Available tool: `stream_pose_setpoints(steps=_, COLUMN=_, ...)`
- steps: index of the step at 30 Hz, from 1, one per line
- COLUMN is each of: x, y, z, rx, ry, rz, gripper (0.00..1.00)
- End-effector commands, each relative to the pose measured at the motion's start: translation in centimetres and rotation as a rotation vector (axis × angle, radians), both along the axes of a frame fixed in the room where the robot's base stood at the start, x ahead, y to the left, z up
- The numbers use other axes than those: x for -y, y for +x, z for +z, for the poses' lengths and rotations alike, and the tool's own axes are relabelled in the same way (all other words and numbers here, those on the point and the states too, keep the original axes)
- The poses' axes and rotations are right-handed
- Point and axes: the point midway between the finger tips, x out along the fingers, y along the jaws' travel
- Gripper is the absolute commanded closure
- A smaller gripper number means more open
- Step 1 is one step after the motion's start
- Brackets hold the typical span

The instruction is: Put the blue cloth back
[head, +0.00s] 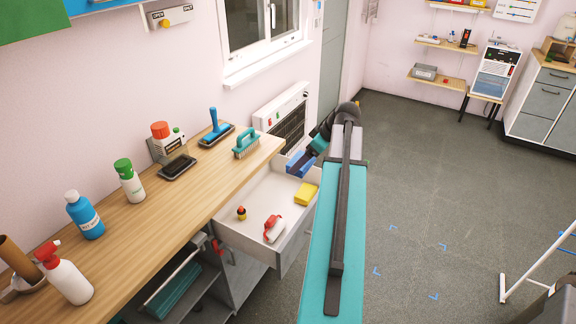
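A blue folded item (296,163), which looks like the blue cloth, is at the far end of an open white drawer (262,193) under the wooden counter. My arm reaches out from the lower right toward that end of the drawer. My gripper (305,163) points down at the blue item and is right at it. The fingers are small and dark, partly hidden, so I cannot tell whether they are shut on it or whether it touches the drawer floor.
The drawer also holds a yellow sponge (306,194), a red-and-white item (273,229) and a small dark-and-yellow item (241,213). Bottles and brushes line the counter (150,215). A heater (283,115) stands behind. The floor (430,190) at right is largely clear.

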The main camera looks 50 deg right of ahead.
Motion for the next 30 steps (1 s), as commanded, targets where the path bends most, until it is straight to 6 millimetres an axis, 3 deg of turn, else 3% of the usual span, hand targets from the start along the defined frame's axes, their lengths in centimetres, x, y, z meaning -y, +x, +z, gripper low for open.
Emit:
stream_pose_setpoints(steps=15, x=-11.8, y=9.3, z=0.8, rx=0.001, ry=-0.002, rz=-0.056, gripper=0.34)
stream_pose_setpoints(steps=30, x=-23.8, y=15.3, z=1.9, rx=0.001, ry=-0.001, rz=-0.118, gripper=0.34)
